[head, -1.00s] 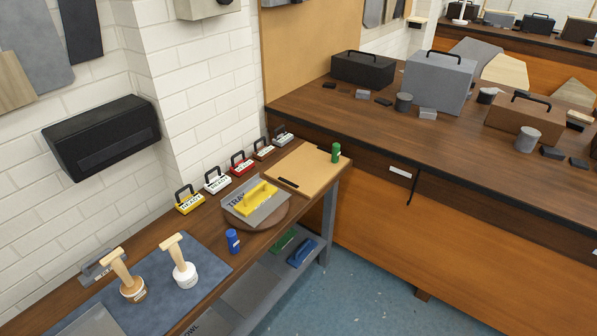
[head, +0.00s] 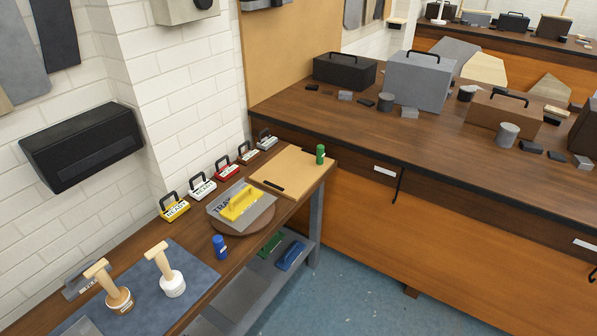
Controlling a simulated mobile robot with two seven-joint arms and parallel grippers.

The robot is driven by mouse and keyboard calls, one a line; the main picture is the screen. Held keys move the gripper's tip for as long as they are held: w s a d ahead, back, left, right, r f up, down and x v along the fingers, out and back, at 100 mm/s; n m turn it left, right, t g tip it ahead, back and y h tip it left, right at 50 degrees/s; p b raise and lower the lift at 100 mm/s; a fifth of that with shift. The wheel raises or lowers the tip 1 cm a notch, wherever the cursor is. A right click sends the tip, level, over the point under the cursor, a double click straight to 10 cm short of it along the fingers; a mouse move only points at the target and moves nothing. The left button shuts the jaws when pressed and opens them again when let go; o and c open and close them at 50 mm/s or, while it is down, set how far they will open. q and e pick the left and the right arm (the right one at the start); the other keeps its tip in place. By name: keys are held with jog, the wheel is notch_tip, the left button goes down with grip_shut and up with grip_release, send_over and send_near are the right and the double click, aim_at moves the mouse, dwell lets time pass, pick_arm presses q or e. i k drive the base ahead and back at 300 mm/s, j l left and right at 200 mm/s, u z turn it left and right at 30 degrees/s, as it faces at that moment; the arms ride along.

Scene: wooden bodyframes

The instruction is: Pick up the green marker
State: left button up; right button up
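The green marker (head: 320,154) is a short green cylinder. It stands upright at the right corner of the light wooden board (head: 296,168), near the end of the narrow bench. A blue cylinder (head: 220,247) of similar shape stands on the same bench, nearer and to the left. Neither of my grippers shows in the head view.
A round turntable with a grey tray (head: 262,214) and a yellow block (head: 238,204) sits beside the board. Several labelled handled blocks line the wall. Two wooden-handled stamps stand on a blue mat (head: 204,273). A larger brown bench (head: 370,133) adjoins behind. Blue floor (head: 350,300) is clear.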

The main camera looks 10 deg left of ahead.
aim_at(320, 150)
jog(key=i+l+u, duration=0.1)
jog(key=i, duration=0.35)
jog(key=i+l+u, duration=0.15)
jog(key=i+l, duration=0.15)
jog(key=i, duration=0.15)
jog(key=i+l+u, duration=0.1)
jog(key=i+l, duration=0.15)
jog(key=i, duration=0.2)
